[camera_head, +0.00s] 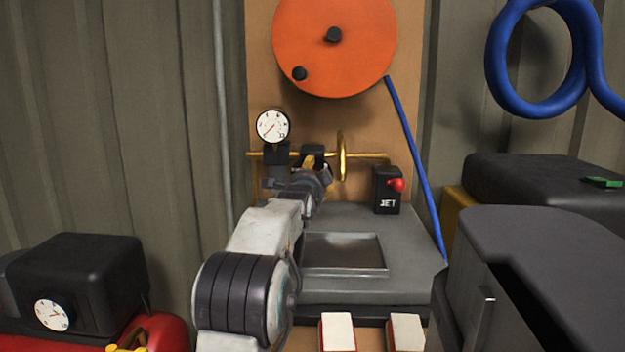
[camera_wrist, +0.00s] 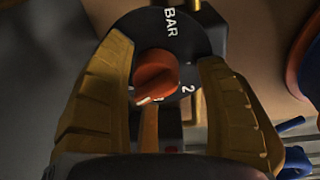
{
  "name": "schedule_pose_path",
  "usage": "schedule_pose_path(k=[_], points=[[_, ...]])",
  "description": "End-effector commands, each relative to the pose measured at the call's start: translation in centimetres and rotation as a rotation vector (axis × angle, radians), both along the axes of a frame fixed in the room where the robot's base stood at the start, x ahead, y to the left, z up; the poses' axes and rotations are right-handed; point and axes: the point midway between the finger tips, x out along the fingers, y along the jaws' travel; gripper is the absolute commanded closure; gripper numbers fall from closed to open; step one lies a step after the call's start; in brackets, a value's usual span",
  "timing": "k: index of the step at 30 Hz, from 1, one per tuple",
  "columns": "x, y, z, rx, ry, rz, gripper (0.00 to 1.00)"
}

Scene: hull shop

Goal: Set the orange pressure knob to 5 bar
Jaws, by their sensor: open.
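The orange pressure knob (camera_wrist: 156,74) sits on a round black dial plate (camera_wrist: 193,40) in the wrist view. The plate shows "BAR" and a "2"; another mark beside the knob's pale pointer is too small to read. The pointer faces the lower part of the picture. My gripper (camera_wrist: 165,56) is open, with one yellow finger on each side of the knob and a gap to it on both sides. In the head view, my gripper (camera_head: 318,172) is at the brass pipe and hides the knob. A white round gauge (camera_head: 272,127) stands just left of it.
A black JET box (camera_head: 387,203) with a red switch is right of my gripper. A brass pipe (camera_head: 374,155) runs behind. An orange hose reel (camera_head: 345,60) hangs above. A grey bench with a shallow tray (camera_head: 345,254) lies below.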

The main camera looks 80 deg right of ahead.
Motion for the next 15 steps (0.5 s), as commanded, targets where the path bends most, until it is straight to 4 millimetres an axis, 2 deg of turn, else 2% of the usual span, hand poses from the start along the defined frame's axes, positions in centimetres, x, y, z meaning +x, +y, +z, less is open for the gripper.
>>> schedule_pose_path(k=[8,15], points=[[0.1,0.3,-0.1,0.003,0.000,0.001,0.34],[0.1,2.2,0.1,0.004,0.000,0.001,0.34]])
